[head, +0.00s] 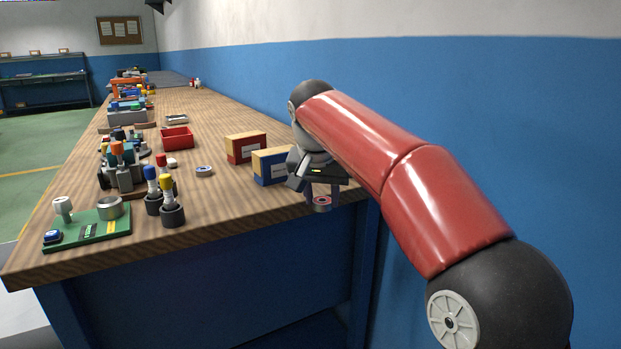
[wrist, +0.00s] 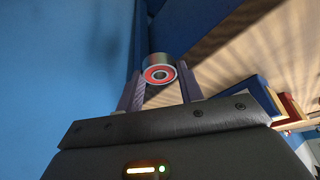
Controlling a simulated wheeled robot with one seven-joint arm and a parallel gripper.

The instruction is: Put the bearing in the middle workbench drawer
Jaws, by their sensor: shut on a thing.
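The bearing (head: 322,202), a metal ring with a red face, is held between the fingertips of my gripper (head: 320,196). In the wrist view the bearing (wrist: 158,71) sits at the ends of the two fingers of my gripper (wrist: 160,84), its red face and dark bore towards the camera. My gripper is shut on it near the right end of the wooden workbench (head: 240,222), beside a blue box. I cannot tell how high above the top it is. The middle drawer cannot be made out; only the bench's plain blue side (head: 200,285) shows.
A blue box (head: 272,165) and a red box (head: 245,147) stand left of my gripper. A ring with a blue face (head: 204,171) lies on the bench. A red bin (head: 178,138), a green board (head: 88,227) and several coloured-handled tools stand further left. The blue wall is close behind.

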